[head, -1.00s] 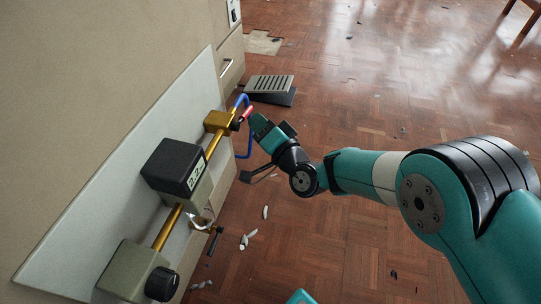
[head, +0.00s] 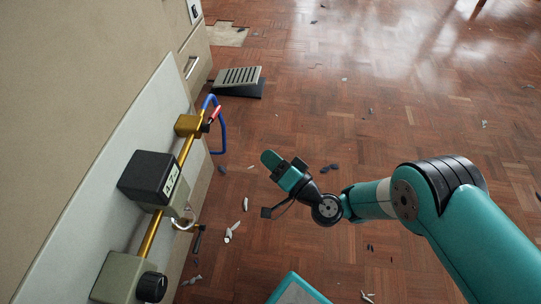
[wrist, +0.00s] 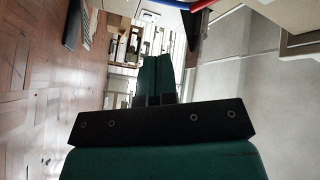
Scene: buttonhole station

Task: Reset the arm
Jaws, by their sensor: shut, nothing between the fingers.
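My gripper (head: 268,158) is shut and empty, held in free space above the wooden floor, to the right of the wall-mounted station. In the wrist view its green fingers (wrist: 155,75) are pressed together with nothing between them. My arm reaches in from the right of the head view, bent at the elbow. The red lever (head: 215,113) on the brass block (head: 190,124) stands to the left of my gripper, clearly apart from it.
A black box with a display (head: 148,176) and a grey-green housing with a dark knob (head: 152,287) sit along the brass rail at left. A slatted pedal (head: 240,77) stands behind on the floor. Open floor lies right.

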